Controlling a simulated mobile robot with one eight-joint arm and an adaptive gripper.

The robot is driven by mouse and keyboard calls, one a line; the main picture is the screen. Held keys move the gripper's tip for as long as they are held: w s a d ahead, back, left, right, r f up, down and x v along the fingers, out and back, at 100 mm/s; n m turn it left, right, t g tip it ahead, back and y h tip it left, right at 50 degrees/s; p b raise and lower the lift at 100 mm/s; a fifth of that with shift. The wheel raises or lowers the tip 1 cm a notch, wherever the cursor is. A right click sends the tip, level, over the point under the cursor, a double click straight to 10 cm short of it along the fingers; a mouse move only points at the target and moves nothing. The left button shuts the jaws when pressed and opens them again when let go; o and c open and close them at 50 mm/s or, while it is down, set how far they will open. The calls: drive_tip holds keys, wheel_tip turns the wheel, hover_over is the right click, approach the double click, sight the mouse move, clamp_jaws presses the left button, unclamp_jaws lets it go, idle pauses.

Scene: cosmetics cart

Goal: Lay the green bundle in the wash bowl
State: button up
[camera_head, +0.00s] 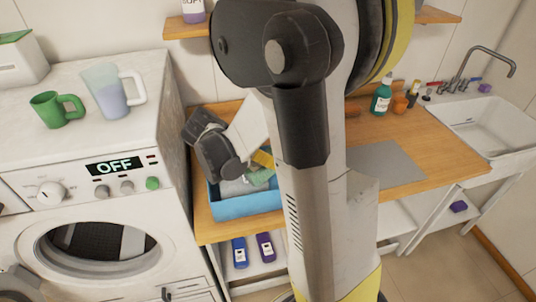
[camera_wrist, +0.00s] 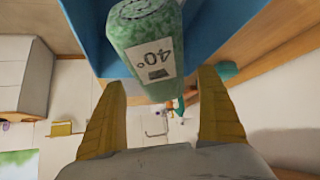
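The green bundle (camera_wrist: 145,42) is speckled green with a white "40°" label. In the wrist view it is between and just beyond my fingertips, with gaps on both sides and a blue wall behind it. In the head view, a small patch of green (camera_head: 260,177) shows below my gripper (camera_head: 262,160), inside a blue rectangular tub (camera_head: 246,208) on the wooden counter. My gripper is open, its yellow fingers spread; it also shows in the wrist view (camera_wrist: 160,85). A grey item lies beside the green one. My arm hides part of the tub. I cannot tell whether the tub is the wash bowl.
A washing machine (camera_head: 100,180) stands left, with a green mug (camera_head: 57,108) and a clear jug (camera_head: 112,92) on top. A white sink (camera_head: 495,125) is at the right. Bottles (camera_head: 382,97) stand near it. A grey mat (camera_head: 385,168) lies bare on the counter.

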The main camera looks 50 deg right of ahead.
drive_tip(key=shift+r+p, duration=0.5)
drive_tip(key=shift+p, duration=0.05)
drive_tip(key=p+v, duration=0.3)
drive_tip(key=v, duration=0.8)
drive_tip(key=s+a+r+n+t+y, duration=0.2)
drive_tip(key=s+a+n+t+y, duration=0.1)
drive_tip(key=a+n, duration=0.6)
drive_tip(key=s+a+r+n+t+y, duration=0.1)
drive_tip(key=s+a+n+t+y, duration=0.2)
drive_tip(key=a+n, duration=0.6)
drive_tip(key=n+t+y, duration=0.1)
drive_tip(key=t+y, duration=0.1)
drive_tip(key=shift+s+r+n+t+y, duration=0.2)
drive_tip(key=shift+r+n+t+y, duration=0.1)
drive_tip(key=shift+r+n+y, duration=0.1)
